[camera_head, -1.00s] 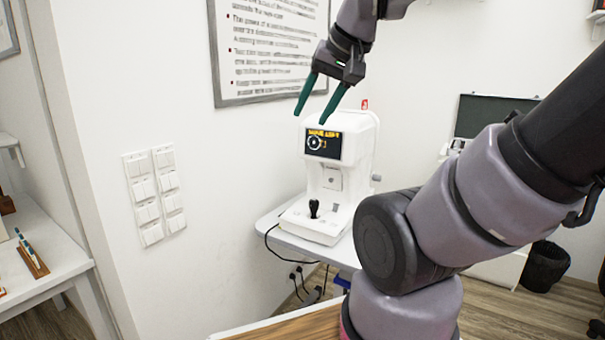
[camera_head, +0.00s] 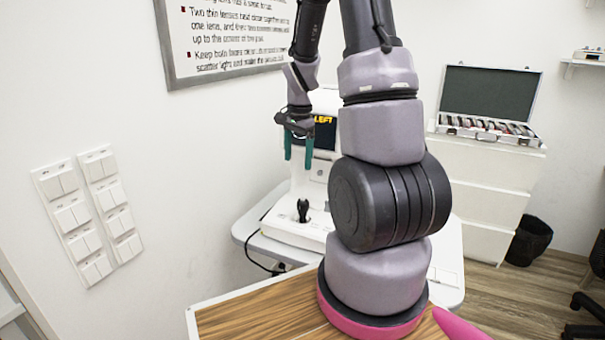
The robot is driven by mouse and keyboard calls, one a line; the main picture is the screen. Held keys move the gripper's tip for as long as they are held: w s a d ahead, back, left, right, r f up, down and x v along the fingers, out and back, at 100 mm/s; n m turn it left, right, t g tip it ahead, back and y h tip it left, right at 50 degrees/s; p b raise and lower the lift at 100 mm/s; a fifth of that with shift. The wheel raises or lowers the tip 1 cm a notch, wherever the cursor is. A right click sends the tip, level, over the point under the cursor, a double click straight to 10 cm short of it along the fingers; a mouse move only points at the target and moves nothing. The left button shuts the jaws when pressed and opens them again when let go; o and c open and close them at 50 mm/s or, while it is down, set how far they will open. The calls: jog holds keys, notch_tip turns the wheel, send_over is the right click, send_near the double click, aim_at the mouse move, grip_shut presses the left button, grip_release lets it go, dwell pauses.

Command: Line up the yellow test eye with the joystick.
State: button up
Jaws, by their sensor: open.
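The white eye-test machine (camera_head: 290,231) stands on a small pale table. Its black joystick (camera_head: 303,209) stands up from the front of its base. Its dark screen (camera_head: 326,133) is partly covered by my arm and gripper; yellow letters reading "LEFT" show at its top. The yellow test eye and the ring on the screen are hidden from view. My gripper (camera_head: 298,155) is open and empty, its two green fingers pointing down in front of the screen's left part, above the joystick and apart from it.
The pale table (camera_head: 245,232) carries the machine. White switch panels (camera_head: 90,215) and a framed text board (camera_head: 172,50) are on the left wall. At right are an open lens case (camera_head: 488,130) on white drawers (camera_head: 490,190) and a black bin (camera_head: 529,240).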

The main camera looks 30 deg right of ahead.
jog(key=m+g, duration=0.1)
send_over(302, 199)
jog(key=f, duration=0.6)
jog(key=shift+d+f, duration=0.2)
notch_tip(302, 199, down, 10)
jog(key=shift+f, duration=0.15)
grip_shut()
jog(key=shift+w, duration=0.1)
jog(key=shift+w+a, duration=0.1)
jog(key=shift+w+a, duration=0.1)
jog(key=shift+w, duration=1)
grip_release()
